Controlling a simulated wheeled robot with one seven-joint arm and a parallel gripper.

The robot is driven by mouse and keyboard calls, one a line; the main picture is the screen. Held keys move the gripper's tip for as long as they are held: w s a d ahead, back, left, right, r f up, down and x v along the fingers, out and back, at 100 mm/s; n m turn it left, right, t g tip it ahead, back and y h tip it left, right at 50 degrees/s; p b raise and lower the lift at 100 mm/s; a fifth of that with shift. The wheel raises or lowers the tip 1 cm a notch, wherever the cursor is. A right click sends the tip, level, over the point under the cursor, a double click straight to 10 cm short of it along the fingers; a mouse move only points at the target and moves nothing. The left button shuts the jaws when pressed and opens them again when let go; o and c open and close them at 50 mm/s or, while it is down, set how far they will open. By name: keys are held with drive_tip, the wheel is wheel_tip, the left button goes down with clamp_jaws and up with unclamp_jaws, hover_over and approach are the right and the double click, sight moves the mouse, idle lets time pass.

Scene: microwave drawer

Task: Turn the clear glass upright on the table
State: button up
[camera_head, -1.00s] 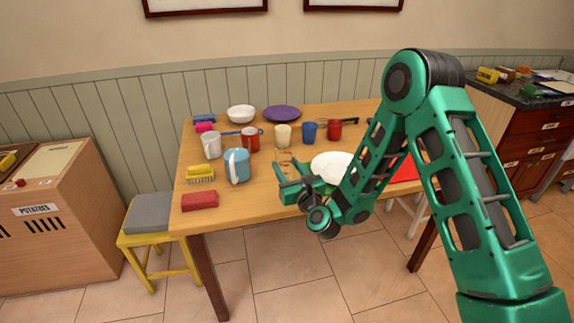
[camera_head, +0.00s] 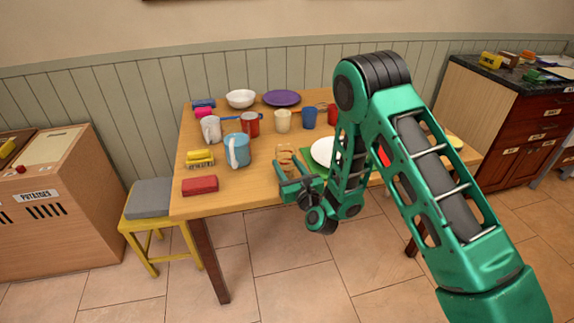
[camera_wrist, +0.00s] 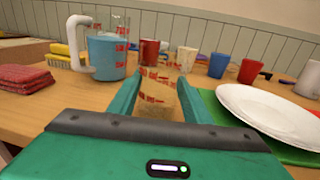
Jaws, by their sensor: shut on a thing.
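The clear glass (camera_wrist: 157,98) has red markings and stands between my gripper's two fingers in the wrist view, leaning slightly. In the head view the glass (camera_head: 285,155) shows near the table's front edge, just beyond my gripper (camera_head: 290,175). My gripper (camera_wrist: 158,92) is shut on the glass. The fingers and palm hide its sides and lower part, so I cannot tell whether its base touches the table (camera_head: 240,193).
A blue jug (camera_head: 238,150), yellow brush (camera_head: 199,158) and red cloth (camera_head: 200,184) are on the left. Several cups stand behind, including a cream cup (camera_head: 282,121). A white plate (camera_wrist: 270,112) on a green mat (camera_wrist: 222,110) is close on the right.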

drive_tip(key=o, duration=1.2)
drive_tip(key=shift+s, duration=0.15)
